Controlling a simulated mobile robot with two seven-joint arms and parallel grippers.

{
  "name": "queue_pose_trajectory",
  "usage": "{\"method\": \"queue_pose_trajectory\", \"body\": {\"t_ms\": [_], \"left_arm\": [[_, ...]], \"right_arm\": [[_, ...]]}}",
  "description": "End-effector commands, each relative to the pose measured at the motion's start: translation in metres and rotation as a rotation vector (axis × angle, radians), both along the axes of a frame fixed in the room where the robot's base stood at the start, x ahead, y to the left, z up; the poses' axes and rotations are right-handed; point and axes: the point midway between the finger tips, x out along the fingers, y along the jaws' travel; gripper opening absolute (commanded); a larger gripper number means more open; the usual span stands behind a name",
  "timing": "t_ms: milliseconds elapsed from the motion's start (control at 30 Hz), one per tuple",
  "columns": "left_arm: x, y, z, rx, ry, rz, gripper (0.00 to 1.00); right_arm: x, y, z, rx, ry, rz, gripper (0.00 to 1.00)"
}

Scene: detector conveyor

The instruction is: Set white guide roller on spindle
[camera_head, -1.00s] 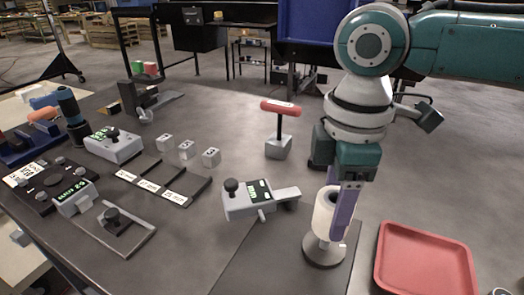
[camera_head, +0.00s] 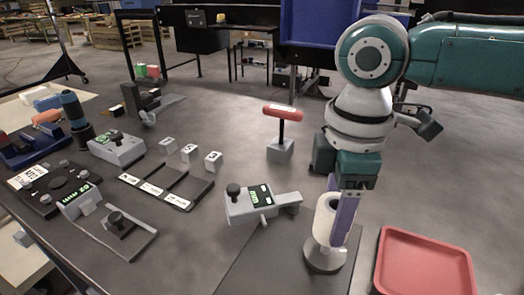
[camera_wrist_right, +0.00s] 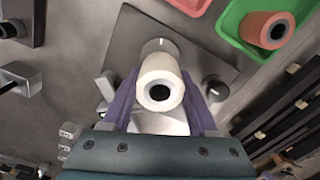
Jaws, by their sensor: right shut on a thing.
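The white guide roller (camera_head: 323,220) is a short white cylinder with a dark central bore. My right gripper (camera_head: 343,215) is shut on it. In the right wrist view the roller (camera_wrist_right: 158,84) sits between the purple fingers, its bored end facing the camera. In the head view the roller stands nearly upright over a round grey base (camera_head: 325,259). The spindle itself is hidden, and I cannot tell whether the roller is fully seated. My left gripper is not in view.
A red tray (camera_head: 425,262) lies right of the base. A grey device with a black knob (camera_head: 250,203) is to its left, and a red-handled tool (camera_head: 281,130) stands behind. A green tray with an orange roller (camera_wrist_right: 267,28) shows in the wrist view.

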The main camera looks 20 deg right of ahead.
Motion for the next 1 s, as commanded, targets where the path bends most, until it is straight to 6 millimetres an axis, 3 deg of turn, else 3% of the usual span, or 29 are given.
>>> {"method": "queue_pose_trajectory", "body": {"t_ms": [1000], "left_arm": [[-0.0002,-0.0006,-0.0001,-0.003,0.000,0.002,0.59]], "right_arm": [[0.0001,-0.0005,-0.0089,0.000,0.000,-0.001,0.00]]}}
